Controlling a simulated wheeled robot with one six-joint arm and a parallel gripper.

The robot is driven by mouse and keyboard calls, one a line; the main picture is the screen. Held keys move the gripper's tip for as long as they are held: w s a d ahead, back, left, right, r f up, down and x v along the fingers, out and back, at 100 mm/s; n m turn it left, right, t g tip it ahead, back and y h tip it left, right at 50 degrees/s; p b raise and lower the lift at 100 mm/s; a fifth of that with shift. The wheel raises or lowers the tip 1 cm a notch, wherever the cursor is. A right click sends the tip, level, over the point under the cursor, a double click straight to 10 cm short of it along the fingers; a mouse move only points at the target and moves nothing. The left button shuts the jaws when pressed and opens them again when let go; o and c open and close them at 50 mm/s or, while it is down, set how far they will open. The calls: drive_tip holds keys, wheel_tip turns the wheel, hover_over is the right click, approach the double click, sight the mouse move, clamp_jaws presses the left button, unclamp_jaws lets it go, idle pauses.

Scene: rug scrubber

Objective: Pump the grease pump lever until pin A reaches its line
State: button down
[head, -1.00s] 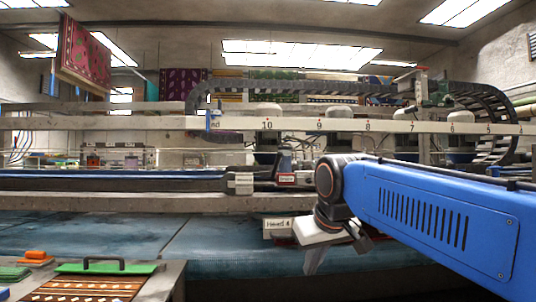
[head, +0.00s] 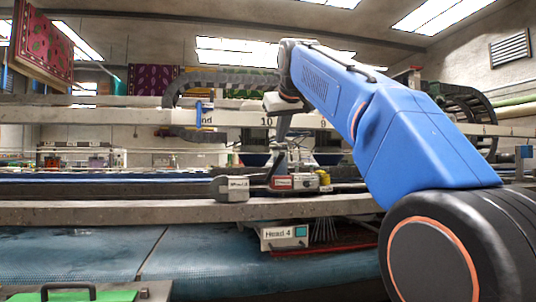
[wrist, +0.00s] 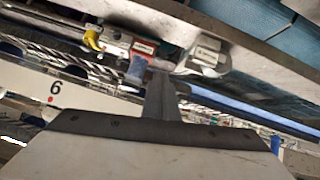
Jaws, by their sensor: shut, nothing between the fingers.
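My gripper (head: 281,138) is shut and empty, its dark fingers pointing down in the head view. It is over a small carriage unit with a red label (head: 281,183), which I take to be the grease pump; its lever is not clearly made out. A grey labelled block (head: 233,189) is at its left and a yellow part (head: 324,180) at its right. In the wrist view the shut fingers (wrist: 160,80) point toward the red label (wrist: 144,48), between the yellow part (wrist: 93,38) and the grey block (wrist: 207,56). Contact cannot be told. Pin A and its line are not discernible.
The concrete beam (head: 130,215) runs across below the unit. A Head 4 box (head: 284,236) hangs beneath it over the blue belt (head: 70,252). A numbered rail (head: 120,117) crosses behind my arm. A green lid with a black handle (head: 68,293) is at lower left.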

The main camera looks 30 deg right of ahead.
drive_tip(key=shift+w+d+r, duration=0.1)
drive_tip(key=shift+w+r, duration=0.25)
drive_tip(key=shift+r, duration=0.05)
hover_over(275, 169)
drive_tip(key=s+a, duration=0.1)
drive_tip(key=s, duration=0.2)
drive_tip(key=f, duration=0.6)
drive_tip(key=shift+a+f, duration=0.1)
drive_tip(key=shift+a, duration=0.1)
drive_tip(key=shift+f, duration=0.1)
